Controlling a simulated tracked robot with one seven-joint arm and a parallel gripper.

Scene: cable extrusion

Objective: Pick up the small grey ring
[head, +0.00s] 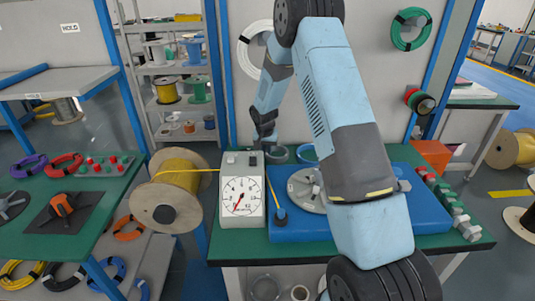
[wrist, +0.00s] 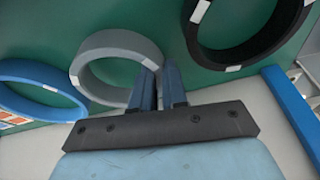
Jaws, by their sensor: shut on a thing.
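The small grey ring (wrist: 122,42) shows in the wrist view as a smooth band with small white labels. It also shows in the head view (head: 281,159), partly hidden, just behind the blue base plate. My gripper (wrist: 159,68) is shut on the right side of the ring's wall, with the fingertips a small gap apart. In the head view my gripper (head: 267,142) is low over the ring, beside the dial box. The exact contact at the fingertips is partly hidden by the fingers.
A blue ring (wrist: 35,75) lies left of the grey one and a larger black ring (wrist: 200,38) to the right. The white dial box (head: 243,205) stands close left of my gripper. The blue plate (head: 295,229) carries a grey disc.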

